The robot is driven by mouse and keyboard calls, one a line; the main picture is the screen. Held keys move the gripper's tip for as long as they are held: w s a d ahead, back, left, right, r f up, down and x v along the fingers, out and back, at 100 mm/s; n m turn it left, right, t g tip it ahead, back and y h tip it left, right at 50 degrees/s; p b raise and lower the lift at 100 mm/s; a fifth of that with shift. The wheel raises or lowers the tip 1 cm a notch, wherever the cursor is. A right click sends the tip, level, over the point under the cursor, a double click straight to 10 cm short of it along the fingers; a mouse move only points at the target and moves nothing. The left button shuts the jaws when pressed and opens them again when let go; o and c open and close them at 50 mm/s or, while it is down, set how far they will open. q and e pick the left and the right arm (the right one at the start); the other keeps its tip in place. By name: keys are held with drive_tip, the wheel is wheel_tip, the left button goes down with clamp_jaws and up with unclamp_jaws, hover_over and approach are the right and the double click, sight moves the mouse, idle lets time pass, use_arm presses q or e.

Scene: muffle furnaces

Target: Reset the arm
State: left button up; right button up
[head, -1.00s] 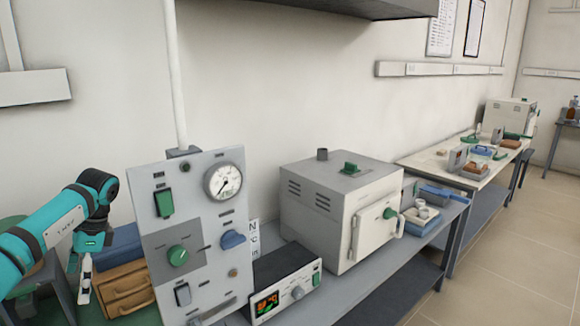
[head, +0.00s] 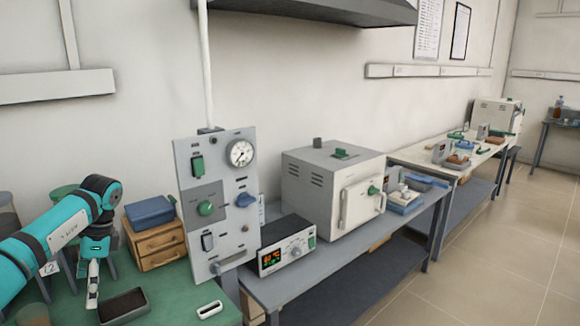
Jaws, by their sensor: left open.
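My left arm comes in from the left, teal and black. Its gripper (head: 93,285) points down at the left, above the green-topped table (head: 172,292), close to the left end of a dark rectangular tray (head: 123,306). The gripper is open, and I see nothing in it. I cannot tell whether its tips touch the tray. My right gripper is not in view.
A wooden drawer box (head: 158,246) with a blue case (head: 150,212) stands behind the gripper. A control panel (head: 219,205) stands to its right. A muffle furnace (head: 330,190) and a display unit (head: 285,246) sit on the grey bench. Floor is clear at right.

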use_arm(q)
drive_tip(key=w+d+f+m+t+h, duration=0.1)
drive_tip(key=d+f+m+t+h, duration=0.15)
drive_tip(key=d+f+h, duration=0.75)
drive_tip(key=w+d+f+m+t+h, duration=0.1)
drive_tip(key=d+f+m+h, duration=0.25)
drive_tip(key=d+f, duration=1.35)
drive_tip(key=s+d+f+n+t+h, duration=0.1)
drive_tip(key=d+f+n+t, duration=0.3)
drive_tip(key=f+t, duration=0.25)
drive_tip(key=s+a+f+n+t+y, duration=0.1)
drive_tip(key=s+a+f+n+y, duration=0.35)
drive_tip(key=s+f, duration=0.6)
drive_tip(key=s+a+f+n+y, duration=0.3)
drive_tip(key=s+a+f+y, duration=0.15)
drive_tip(key=s+f, duration=0.6)
drive_tip(key=s+f+n+g+y, duration=0.1)
drive_tip(key=s+f+g, duration=0.2)
drive_tip(key=s, duration=1.2)
drive_tip(key=s+a+f+n+g+y, duration=0.1)
drive_tip(key=s+f+g, duration=0.3)
drive_tip(key=s, duration=1.1)
wheel_tip(320, 180, down, 3)
drive_tip(key=shift+a+r+y, duration=0.1)
drive_tip(key=shift+a+y, duration=0.2)
drive_tip(key=shift+y, duration=0.05)
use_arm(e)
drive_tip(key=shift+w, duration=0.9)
